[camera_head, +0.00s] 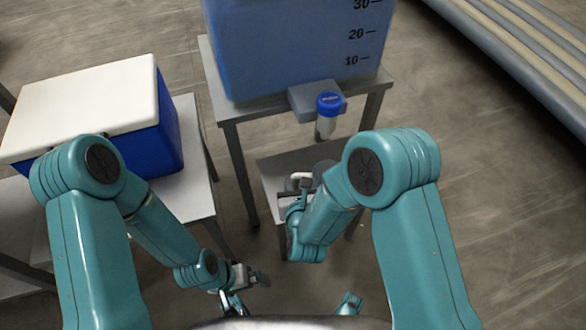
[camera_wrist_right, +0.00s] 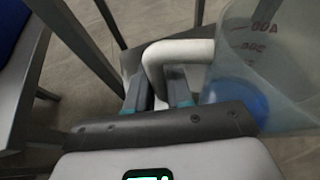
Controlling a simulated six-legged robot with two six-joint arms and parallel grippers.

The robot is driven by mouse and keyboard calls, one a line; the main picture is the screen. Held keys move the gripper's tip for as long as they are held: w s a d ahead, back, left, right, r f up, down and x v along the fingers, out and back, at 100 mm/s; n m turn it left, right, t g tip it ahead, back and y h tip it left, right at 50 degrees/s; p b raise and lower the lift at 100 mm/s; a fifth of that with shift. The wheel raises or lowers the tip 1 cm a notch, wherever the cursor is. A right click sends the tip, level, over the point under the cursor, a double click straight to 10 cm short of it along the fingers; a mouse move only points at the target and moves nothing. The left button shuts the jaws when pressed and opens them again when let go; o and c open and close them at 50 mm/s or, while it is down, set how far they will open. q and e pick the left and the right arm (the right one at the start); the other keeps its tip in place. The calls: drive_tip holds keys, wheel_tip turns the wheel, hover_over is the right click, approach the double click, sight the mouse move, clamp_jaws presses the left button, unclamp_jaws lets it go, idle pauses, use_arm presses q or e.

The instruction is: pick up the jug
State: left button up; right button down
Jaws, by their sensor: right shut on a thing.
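The jug (camera_wrist_right: 280,60) is translucent with red scale marks and a white handle (camera_wrist_right: 180,50), at the right of the right wrist view. A blue patch shows low in it; I cannot tell if it is liquid. My right gripper (camera_wrist_right: 158,88) is shut on the handle, one finger on each side of its upright part. In the head view the handle (camera_head: 301,176) shows at my right gripper (camera_head: 297,190), and my arm hides most of the jug. My left gripper (camera_head: 243,285) is low in the middle, away from the jug; its finger opening is unclear.
A blue tank (camera_head: 290,50) with a scale stands on a grey table (camera_head: 233,108). A blue-capped tap (camera_head: 328,105) sticks out from its front. A low shelf (camera_head: 275,178) is below. A blue cooler with a white lid (camera_head: 85,95) stands on a table at left.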

drive_tip(key=s+d+b, duration=0.1)
drive_tip(key=s+b, duration=0.2)
drive_tip(key=s, duration=0.7)
idle(1.5)
